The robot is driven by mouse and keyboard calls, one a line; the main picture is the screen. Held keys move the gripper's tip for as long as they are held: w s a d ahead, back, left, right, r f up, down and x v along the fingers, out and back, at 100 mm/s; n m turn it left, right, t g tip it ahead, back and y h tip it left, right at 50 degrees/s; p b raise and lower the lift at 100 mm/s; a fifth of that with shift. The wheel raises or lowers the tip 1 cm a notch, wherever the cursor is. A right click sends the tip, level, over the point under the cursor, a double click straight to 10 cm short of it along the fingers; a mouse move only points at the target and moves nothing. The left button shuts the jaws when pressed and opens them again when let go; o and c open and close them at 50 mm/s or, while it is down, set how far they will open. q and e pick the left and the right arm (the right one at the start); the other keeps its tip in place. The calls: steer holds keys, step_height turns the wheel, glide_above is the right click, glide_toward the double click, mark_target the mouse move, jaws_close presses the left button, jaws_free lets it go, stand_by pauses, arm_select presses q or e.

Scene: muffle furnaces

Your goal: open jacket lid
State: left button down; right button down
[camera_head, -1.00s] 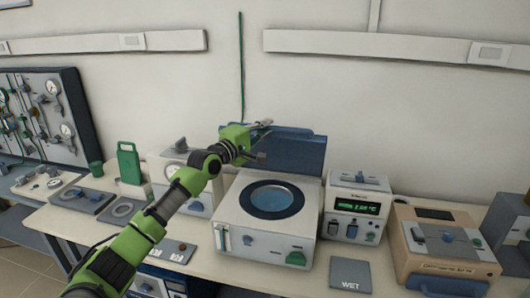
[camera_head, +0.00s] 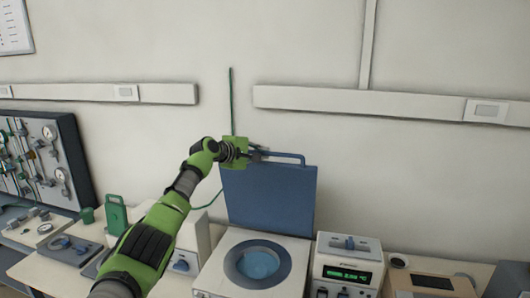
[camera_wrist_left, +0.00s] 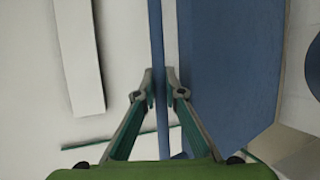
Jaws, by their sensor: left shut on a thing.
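The jacket lid (camera_head: 268,200) is a flat blue panel standing roughly upright behind the white bath unit (camera_head: 222,272). The unit's round dark-rimmed opening (camera_head: 258,262) is uncovered, with blue inside. A thin blue handle bar (camera_head: 285,155) runs along the lid's top edge. My green left gripper (camera_head: 262,154) is at the left end of this handle. In the left wrist view the fingers of my left gripper (camera_wrist_left: 160,78) are shut on the blue bar (camera_wrist_left: 157,35), with the lid's panel (camera_wrist_left: 230,70) close on the right. My right gripper is not in view.
A white instrument with a green display (camera_head: 346,274) stands right of the bath unit, and a tan box (camera_head: 432,284) beyond it. A green bottle-shaped object (camera_head: 116,214) stands at left. The wall and its rail (camera_head: 360,104) are behind the lid.

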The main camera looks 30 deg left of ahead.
arm_select(q)
steer(key=shift+w, duration=0.15)
stand_by(0.3)
steer(key=c, duration=2.4)
jaws_free()
steer(key=shift+o, duration=0.2)
